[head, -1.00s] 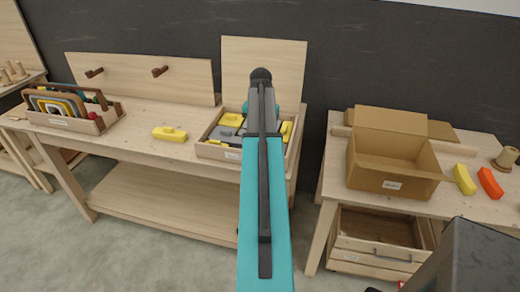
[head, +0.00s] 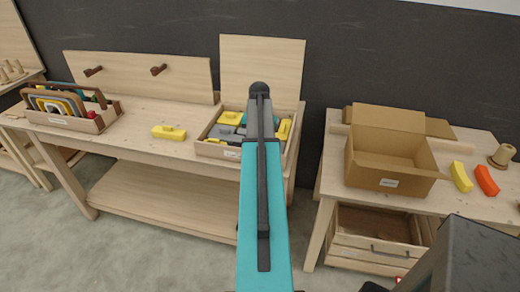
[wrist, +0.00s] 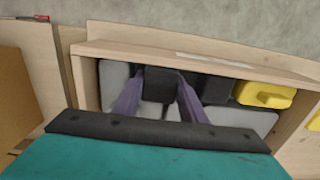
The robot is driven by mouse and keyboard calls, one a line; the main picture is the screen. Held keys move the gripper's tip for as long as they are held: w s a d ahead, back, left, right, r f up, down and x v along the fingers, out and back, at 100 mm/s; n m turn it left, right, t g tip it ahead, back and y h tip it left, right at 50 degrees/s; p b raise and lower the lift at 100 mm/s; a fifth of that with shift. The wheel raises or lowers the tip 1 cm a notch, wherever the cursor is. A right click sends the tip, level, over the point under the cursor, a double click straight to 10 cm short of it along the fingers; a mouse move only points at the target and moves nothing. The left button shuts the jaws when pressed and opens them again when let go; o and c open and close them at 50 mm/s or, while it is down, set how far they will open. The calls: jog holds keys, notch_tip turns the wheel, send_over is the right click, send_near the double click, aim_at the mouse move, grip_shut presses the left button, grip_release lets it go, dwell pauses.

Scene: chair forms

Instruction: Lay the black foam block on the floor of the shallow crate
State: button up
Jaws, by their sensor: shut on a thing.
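The shallow crate (head: 214,151) is a low wooden box on the middle bench, with grey, yellow and dark pieces inside. In the wrist view its wooden wall (wrist: 130,50) runs across the top. My gripper (wrist: 160,92) is shut on the black foam block (wrist: 160,82), with one purple finger at each side. The block shows within the crate's outline, near that wall. I cannot tell whether it touches the crate floor. In the head view my arm hides the block and the fingers.
Another dark block (wrist: 216,90) and a yellow block (wrist: 264,94) lie right of the held block. Left of the crate, a yellow block (head: 169,132) lies on the bench, then a wooden tote (head: 60,122). A cardboard box (head: 385,180) stands on the right bench.

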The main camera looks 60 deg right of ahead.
jog(key=shift+f, duration=0.85)
jog(key=shift+f, duration=0.15)
jog(key=o, duration=0.8)
jog(key=shift+r+b, duration=1.3)
jog(key=shift+r, duration=4.9)
